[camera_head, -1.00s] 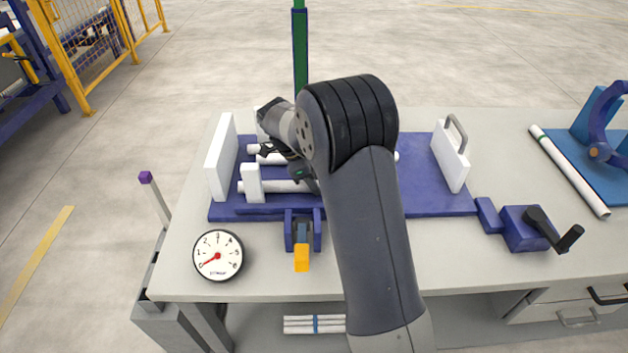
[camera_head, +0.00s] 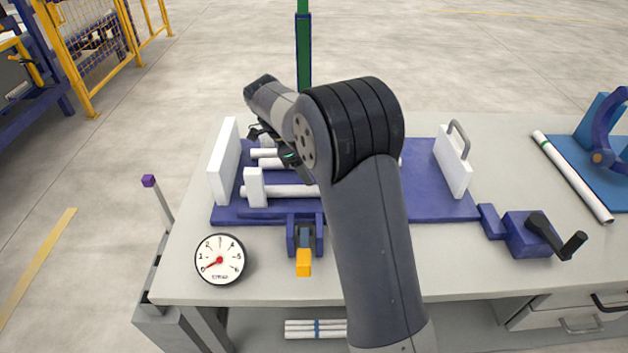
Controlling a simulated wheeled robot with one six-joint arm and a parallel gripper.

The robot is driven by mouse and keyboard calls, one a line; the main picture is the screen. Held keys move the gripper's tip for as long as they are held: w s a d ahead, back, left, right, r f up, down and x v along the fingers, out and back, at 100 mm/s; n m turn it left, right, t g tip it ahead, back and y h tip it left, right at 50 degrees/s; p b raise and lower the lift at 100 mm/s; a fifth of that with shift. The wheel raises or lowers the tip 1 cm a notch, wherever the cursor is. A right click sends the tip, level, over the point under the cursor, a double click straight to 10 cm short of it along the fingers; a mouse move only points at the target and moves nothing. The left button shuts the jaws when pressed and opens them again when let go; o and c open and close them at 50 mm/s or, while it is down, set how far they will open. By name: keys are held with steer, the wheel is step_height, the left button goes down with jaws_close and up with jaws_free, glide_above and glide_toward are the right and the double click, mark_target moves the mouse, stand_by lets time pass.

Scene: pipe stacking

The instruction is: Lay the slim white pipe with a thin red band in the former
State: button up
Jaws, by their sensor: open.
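The former is a blue base plate (camera_head: 425,200) with a white upright plate (camera_head: 224,162) at its left and another white plate (camera_head: 453,163) at its right. White pipes lie across it: a front one (camera_head: 285,191) and others farther back (camera_head: 268,162). My arm hides their right parts. No red band shows on any pipe, so I cannot tell which is the slim red-banded one. My gripper (camera_head: 272,146) is open above the left back part of the former, close over the back pipes. I cannot tell whether a pipe lies between its fingers.
A white pipe with a green band (camera_head: 572,177) lies on the bench at the right, by a blue fixture (camera_head: 600,135). A crank block (camera_head: 525,230), a toggle clamp (camera_head: 304,240) and a dial gauge (camera_head: 220,259) stand around the former. Bundled pipes (camera_head: 316,328) lie below.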

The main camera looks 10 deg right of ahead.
steer(key=shift+v, duration=2.65)
